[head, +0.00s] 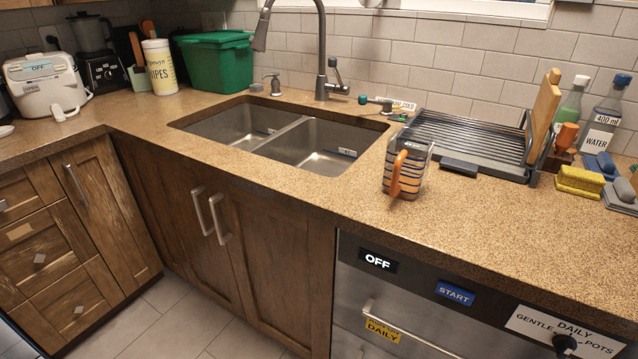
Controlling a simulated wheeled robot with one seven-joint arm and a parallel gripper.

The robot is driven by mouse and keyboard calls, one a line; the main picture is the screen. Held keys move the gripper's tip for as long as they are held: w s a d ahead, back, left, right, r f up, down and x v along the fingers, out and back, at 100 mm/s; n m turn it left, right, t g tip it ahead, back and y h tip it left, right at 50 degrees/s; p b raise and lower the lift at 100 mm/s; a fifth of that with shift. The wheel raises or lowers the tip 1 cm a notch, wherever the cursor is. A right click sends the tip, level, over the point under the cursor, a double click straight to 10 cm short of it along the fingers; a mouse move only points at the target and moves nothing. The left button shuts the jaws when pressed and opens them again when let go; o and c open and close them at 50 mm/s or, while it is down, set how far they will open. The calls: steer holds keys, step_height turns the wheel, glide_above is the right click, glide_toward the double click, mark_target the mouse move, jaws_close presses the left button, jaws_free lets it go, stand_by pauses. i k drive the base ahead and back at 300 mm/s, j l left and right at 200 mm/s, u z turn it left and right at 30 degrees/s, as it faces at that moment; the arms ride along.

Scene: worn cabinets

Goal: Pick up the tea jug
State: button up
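A clear jug with dark bands and an orange handle (408,172), which looks like the tea jug, stands upright on the speckled tan counter (470,225). It is right of the sink and in front of the dish rack's left end. Its orange handle faces the front of the counter. I cannot tell whether anything is inside it. My gripper is not in view.
A double sink (315,148) with a tall faucet (322,50) lies left of the jug. A dark dish rack (470,140) stands behind it to the right. Bottles, a yellow sponge (580,181) and brushes stand at the far right. The counter front right of the jug is clear.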

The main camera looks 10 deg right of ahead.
mark_target(409, 150)
steer(key=i+j+z, duration=0.15)
steer(key=z, duration=0.25)
steer(key=i+j+z, duration=0.1)
steer(key=j+z, duration=0.15)
steer(key=z, duration=0.2)
